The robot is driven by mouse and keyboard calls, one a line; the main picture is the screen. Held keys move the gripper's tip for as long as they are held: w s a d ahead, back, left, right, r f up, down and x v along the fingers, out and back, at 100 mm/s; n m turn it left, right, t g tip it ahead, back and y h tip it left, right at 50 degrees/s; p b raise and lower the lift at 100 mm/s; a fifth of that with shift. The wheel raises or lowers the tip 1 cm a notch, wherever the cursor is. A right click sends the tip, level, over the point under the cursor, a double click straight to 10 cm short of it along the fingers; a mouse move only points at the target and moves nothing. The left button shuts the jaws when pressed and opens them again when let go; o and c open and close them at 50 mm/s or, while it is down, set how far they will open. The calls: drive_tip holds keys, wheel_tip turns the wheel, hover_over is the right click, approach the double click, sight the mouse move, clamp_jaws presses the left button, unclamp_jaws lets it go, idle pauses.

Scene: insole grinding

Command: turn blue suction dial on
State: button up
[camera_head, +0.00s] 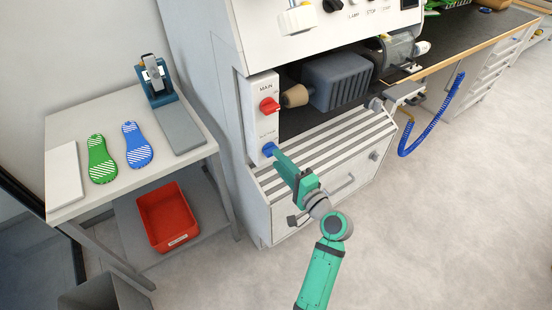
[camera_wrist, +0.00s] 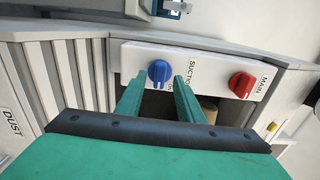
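The blue suction dial (camera_wrist: 159,72) sits on a pale panel beside the word SUCTION in the wrist view. In the head view the blue dial (camera_head: 269,149) shows low on the white switch panel, partly hidden by my gripper (camera_head: 276,154). In the wrist view my gripper (camera_wrist: 157,90) has its two green fingers apart, with the dial showing between and just beyond the tips. I cannot tell whether the fingers touch it. The red main dial (camera_head: 269,105) is above the blue one; it also shows in the wrist view (camera_wrist: 242,85).
A slatted grille (camera_head: 325,148) lies right of the panel, below a grey motor housing (camera_head: 338,80). A side table (camera_head: 100,122) at left holds a green insole (camera_head: 101,160) and a blue insole (camera_head: 137,146). A red bin (camera_head: 167,217) sits on its lower shelf. Floor at right is clear.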

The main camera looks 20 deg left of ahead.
drive_tip(key=v, duration=0.8)
drive_tip(key=shift+s, duration=0.15)
drive_tip(key=shift+d, duration=0.1)
drive_tip(key=shift+f, duration=0.15)
